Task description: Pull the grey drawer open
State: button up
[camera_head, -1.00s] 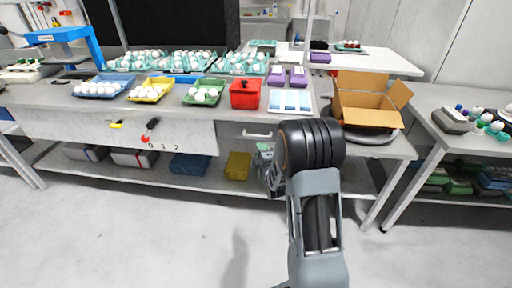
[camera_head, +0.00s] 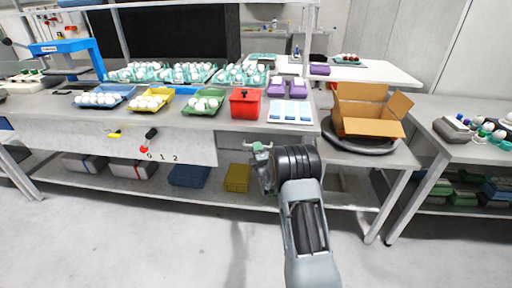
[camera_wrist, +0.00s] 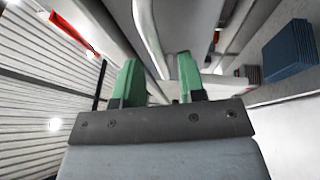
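The grey drawer (camera_head: 231,151) is under the workbench top, right of the long panel marked 0 1 2. In the head view it looks closed, and my gripper (camera_head: 262,148) is right in front of it, hiding most of its handle. In the wrist view the two green fingertips of my gripper (camera_wrist: 161,78) stand apart with a gap between them. A pale bar, which looks like the drawer handle (camera_wrist: 148,38), runs toward that gap. I cannot tell whether the fingers touch it.
On the bench above are a red box (camera_head: 244,104), a white-and-blue tray (camera_head: 290,112) and a green egg tray (camera_head: 203,106). An open cardboard box (camera_head: 372,127) stands to the right. A yellow bin (camera_head: 237,178) is on the lower shelf. The floor in front is clear.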

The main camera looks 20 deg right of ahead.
jog(key=shift+x, duration=1.25)
jog(key=shift+w, duration=0.1)
jog(key=shift+c, duration=0.2)
grip_shut()
